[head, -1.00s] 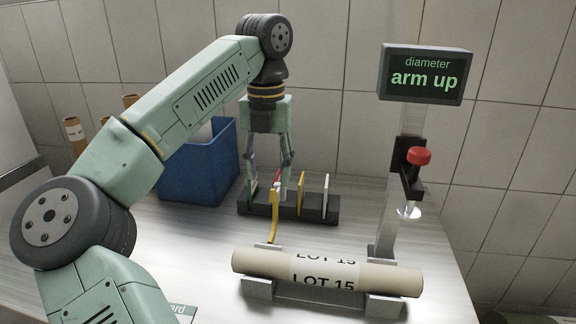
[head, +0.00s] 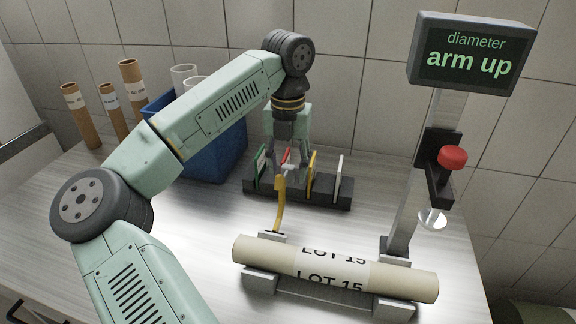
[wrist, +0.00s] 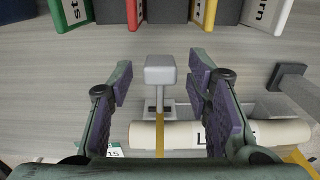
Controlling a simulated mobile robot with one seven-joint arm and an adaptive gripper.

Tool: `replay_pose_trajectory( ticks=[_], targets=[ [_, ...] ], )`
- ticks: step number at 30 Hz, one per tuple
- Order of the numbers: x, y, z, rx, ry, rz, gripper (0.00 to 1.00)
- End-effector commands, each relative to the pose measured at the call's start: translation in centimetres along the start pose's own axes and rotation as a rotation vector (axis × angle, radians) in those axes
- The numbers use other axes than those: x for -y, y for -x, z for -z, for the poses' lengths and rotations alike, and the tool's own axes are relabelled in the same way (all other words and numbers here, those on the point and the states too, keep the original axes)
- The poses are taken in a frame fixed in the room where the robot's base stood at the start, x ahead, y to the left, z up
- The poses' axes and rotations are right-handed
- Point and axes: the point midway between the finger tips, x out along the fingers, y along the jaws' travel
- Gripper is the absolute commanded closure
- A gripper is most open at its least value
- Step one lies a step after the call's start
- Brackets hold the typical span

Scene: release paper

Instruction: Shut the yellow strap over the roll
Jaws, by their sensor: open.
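The yellow strap (head: 280,206) stands up, open, behind the left part of the roll; it also shows in the wrist view (wrist: 159,142), below a pale grey block (wrist: 160,70). The tan roll (head: 392,279) with a white LOT 15 label lies across a grey cradle (head: 343,297). The roll also shows low in the wrist view (wrist: 175,136). My gripper (head: 289,160) points down behind the roll, near the strap's upper end. Its fingers are apart with nothing held; in the wrist view the grey block lies between the fingers (wrist: 158,88).
A dark rack (head: 331,200) with coloured cards stands behind the strap, close to my gripper. A diameter gauge reading "arm up" (head: 467,55) rises on a post at right. A blue bin (head: 217,150) and brown tubes (head: 75,115) stand at left.

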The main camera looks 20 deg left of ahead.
Motion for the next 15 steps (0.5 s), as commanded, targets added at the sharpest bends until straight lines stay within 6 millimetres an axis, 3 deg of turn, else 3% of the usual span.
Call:
replay_pose_trajectory(
  ticks=[6, 15],
  targets=[
    [0.0, -1.5, 0.0, 0.001, 0.000, 0.001, 0.55],
    [0.0, -1.6, 0.0, 0.001, 0.000, 0.001, 0.58]
  ],
)
